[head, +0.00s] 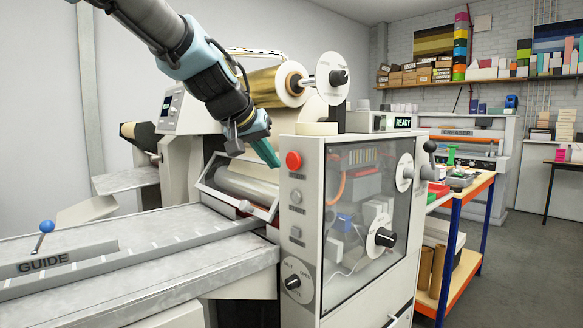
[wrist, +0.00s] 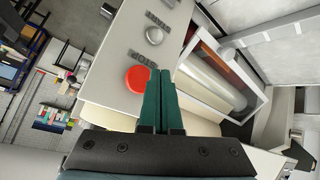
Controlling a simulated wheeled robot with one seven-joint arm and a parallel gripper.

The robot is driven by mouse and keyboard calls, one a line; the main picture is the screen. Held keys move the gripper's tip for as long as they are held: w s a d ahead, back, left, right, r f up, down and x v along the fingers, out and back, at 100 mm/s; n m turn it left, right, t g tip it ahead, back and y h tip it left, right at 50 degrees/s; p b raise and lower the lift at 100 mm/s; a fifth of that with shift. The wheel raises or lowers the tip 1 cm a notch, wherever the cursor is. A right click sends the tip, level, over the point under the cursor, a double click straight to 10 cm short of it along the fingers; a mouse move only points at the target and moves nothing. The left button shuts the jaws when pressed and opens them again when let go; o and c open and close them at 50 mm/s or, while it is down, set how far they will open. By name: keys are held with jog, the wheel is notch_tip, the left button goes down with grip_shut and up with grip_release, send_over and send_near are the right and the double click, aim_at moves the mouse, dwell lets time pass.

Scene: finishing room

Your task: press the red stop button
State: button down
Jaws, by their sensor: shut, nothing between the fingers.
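My gripper (head: 275,163) has teal fingers, shut and empty, pointing down to the right. In the head view its tips are just left of the button; in the wrist view the gripper (wrist: 163,75) has its tips just right of it. I cannot tell how far the tips are from the panel.
A roller behind a clear guard (head: 240,185) lies below my gripper. A grey feed table (head: 150,265) with a blue-knobbed guide extends left. A grey button (wrist: 155,36) is beyond the fingertips. A gold foil roll (head: 268,85) is above. A trolley (head: 465,200) stands right.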

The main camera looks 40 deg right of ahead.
jog(key=shift+a+b, duration=0.8)
jog(key=shift+a, duration=0.75)
